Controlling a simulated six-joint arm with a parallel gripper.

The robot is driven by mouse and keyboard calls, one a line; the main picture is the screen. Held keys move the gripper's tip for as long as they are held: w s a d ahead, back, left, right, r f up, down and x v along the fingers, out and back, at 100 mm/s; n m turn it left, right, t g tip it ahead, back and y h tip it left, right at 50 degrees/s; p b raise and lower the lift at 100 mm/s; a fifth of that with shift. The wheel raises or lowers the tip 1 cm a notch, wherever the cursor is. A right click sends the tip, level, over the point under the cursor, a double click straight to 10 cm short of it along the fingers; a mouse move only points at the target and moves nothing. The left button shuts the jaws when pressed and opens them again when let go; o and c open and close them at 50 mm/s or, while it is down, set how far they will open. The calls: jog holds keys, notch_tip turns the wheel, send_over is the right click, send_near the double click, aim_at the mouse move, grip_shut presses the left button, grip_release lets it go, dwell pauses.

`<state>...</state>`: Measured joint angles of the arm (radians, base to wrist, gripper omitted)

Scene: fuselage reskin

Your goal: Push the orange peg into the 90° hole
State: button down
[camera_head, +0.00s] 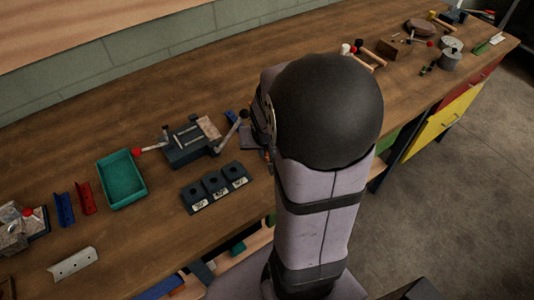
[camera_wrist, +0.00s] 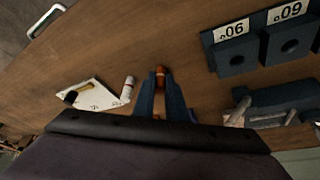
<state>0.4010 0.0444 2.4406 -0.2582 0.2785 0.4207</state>
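The orange peg (camera_wrist: 160,72) is between my gripper's fingertips (camera_wrist: 160,80) in the wrist view. The fingers appear closed on it, with its end showing at the tips. The dark block with the 90° hole (camera_wrist: 237,56) is to the upper right of the peg, its label upside down in this view. Its hole shows empty, and the peg is clear of the block. In the head view the 90° block (camera_head: 234,177) is the rightmost of three joined blocks. My arm hides the gripper and peg there.
The 60° block (camera_wrist: 289,44) adjoins the 90° block. A dark vise-like fixture (camera_head: 190,140) stands behind the blocks, with a green tray (camera_head: 122,179) to the left. A white piece with markings (camera_wrist: 96,94) lies left of the peg in the wrist view. Bare wood separates peg and blocks.

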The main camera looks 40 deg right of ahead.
notch_tip(320, 180, up, 10)
jog(key=shift+p, duration=0.35)
dwell(0.4)
